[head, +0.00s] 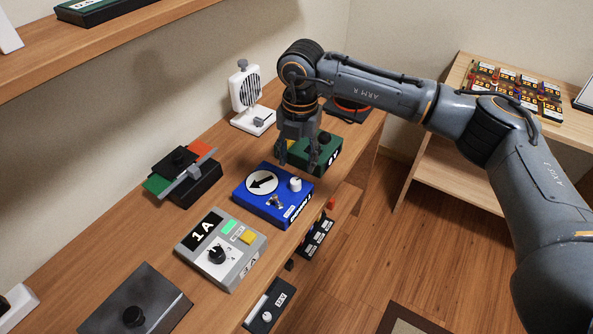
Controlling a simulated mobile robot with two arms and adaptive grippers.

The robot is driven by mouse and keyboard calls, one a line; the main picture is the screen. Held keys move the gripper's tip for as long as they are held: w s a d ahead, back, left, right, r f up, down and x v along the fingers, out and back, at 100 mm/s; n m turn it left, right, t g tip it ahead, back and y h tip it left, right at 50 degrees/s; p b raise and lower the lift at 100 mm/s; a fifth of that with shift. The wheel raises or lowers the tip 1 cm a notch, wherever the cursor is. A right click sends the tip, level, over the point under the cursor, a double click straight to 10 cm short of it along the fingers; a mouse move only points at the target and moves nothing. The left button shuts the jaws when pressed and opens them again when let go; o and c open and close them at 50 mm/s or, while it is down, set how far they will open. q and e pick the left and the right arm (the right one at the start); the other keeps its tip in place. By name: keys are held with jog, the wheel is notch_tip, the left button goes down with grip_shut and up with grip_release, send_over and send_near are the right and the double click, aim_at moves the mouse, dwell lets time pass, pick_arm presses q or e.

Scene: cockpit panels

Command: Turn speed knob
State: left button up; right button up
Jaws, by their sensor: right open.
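No label that reads "speed" can be made out. Several panel boxes with knobs stand on the wooden shelf. The blue box (262,208) has a white arrow disc, a small metal switch and a white knob (295,184). The grey box marked 1A (243,268) has a black knob (216,254). A green box (327,157) lies behind my right gripper (298,163) and is partly hidden by it. The right gripper points down, open, with its fingers in front of or over the green box; contact cannot be told. My left gripper is not in view.
A black box with a lever (184,186), a white device with a grille (244,92) and a dark box with a black knob (132,310) stand on the same shelf. More panels sit on a lower shelf. A second table (450,98) stands at the right.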

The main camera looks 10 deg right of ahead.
aim_at(298, 180)
notch_tip(298, 180, up, 6)
jog(key=shift+d+f, duration=0.1)
dwell(0.5)
